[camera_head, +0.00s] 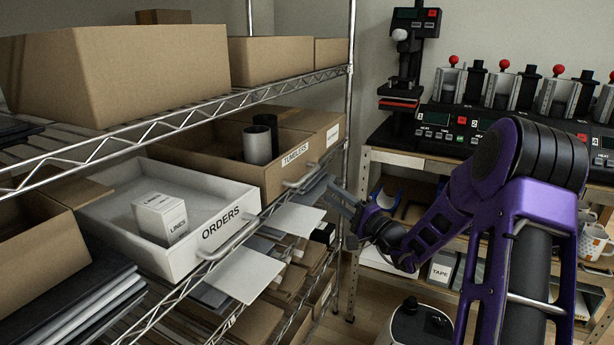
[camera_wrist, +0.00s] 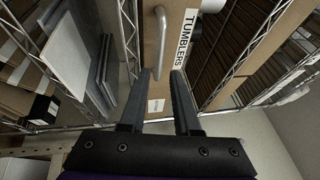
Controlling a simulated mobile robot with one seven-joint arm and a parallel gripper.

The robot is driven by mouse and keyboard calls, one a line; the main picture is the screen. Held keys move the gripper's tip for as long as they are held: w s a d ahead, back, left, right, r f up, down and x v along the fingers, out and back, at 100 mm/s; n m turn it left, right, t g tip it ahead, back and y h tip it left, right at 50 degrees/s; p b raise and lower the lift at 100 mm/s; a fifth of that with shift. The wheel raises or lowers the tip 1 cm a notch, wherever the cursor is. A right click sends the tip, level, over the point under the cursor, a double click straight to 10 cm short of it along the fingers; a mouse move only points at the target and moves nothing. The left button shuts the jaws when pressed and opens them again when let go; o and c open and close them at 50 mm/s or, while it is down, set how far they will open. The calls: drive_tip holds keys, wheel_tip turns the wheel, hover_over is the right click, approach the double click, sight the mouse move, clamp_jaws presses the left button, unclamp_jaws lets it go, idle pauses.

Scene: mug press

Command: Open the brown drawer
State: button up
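The brown drawer (camera_head: 236,176), labelled TUMBLERS, sits on the middle shelf of the wire rack in the head view, with dark and grey tumblers inside. Its light metal handle (camera_head: 302,178) is on the front face. In the wrist view the brown front (camera_wrist: 160,88) fills the middle, with the handle (camera_wrist: 158,40) near the top. My gripper (camera_head: 340,197) is in front of the drawer's right part, to the right of the handle. In the wrist view my gripper (camera_wrist: 163,73) is open and empty. The handle lies ahead of the fingertips, apart from them as far as I can see.
A white ORDERS drawer (camera_head: 160,258) stands left of the brown one. A rack post (camera_head: 349,90) rises near my gripper. Flat sheets (camera_head: 293,218) stick out below the handle. A workbench with presses (camera_head: 470,130) stands at the right.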

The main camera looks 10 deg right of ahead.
sight(309, 177)
drive_tip(key=x, duration=1)
drive_tip(key=shift+w+a, duration=0.15)
drive_tip(key=shift+w, duration=0.1)
clamp_jaws()
idle(0.9)
